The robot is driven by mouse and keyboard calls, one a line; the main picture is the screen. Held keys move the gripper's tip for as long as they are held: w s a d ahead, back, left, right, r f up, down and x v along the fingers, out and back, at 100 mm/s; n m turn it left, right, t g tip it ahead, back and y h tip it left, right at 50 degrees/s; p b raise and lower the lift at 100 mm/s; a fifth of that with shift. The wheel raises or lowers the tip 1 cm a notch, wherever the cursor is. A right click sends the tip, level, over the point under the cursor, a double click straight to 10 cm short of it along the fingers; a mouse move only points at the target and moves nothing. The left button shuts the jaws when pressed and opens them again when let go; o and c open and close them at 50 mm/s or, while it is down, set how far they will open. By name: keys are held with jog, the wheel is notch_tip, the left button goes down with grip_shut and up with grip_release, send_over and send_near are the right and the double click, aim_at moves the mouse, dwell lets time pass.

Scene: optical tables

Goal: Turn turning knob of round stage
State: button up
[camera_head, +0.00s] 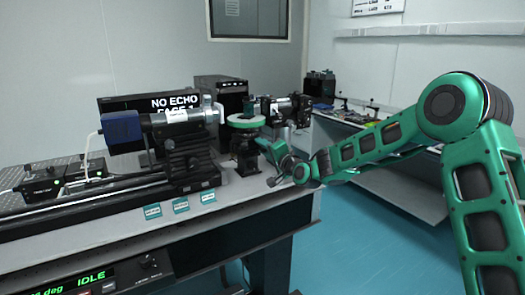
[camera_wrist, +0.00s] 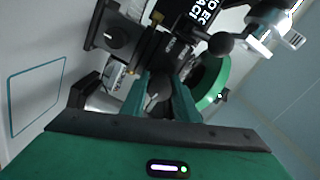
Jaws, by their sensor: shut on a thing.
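The round stage (camera_head: 246,121) has a green rimmed disc and sits on a black post mount near the right end of the optical table. Its green rim also shows at the right in the wrist view (camera_wrist: 213,88). My gripper (camera_head: 262,142) reaches in from the right, just below and beside the disc. In the wrist view my gripper's two green fingers (camera_wrist: 160,92) are closed around the dark grey turning knob (camera_wrist: 158,94). The fingers partly cover the knob, and its far end is hard to make out. In the head view the knob is hidden by the gripper.
A blue and silver cylindrical instrument (camera_head: 165,127) stands on a black rail to the left. A dark display box (camera_head: 150,103) is behind it. Several small labels lie along the table's front edge. Another bench (camera_head: 385,160) stands at the right, with open blue floor before it.

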jog(key=m, duration=0.4)
jog(key=shift+f+m, duration=0.3)
jog(key=shift+f, duration=0.1)
jog(key=shift+m, duration=2.2)
jog(key=o, duration=1.1)
jog(key=shift+c, duration=0.2)
jog(key=shift+r, duration=0.15)
jog(key=shift+s, duration=0.1)
jog(key=v, duration=1)
jog(key=shift+d, duration=0.25)
jog(key=shift+s, duration=0.15)
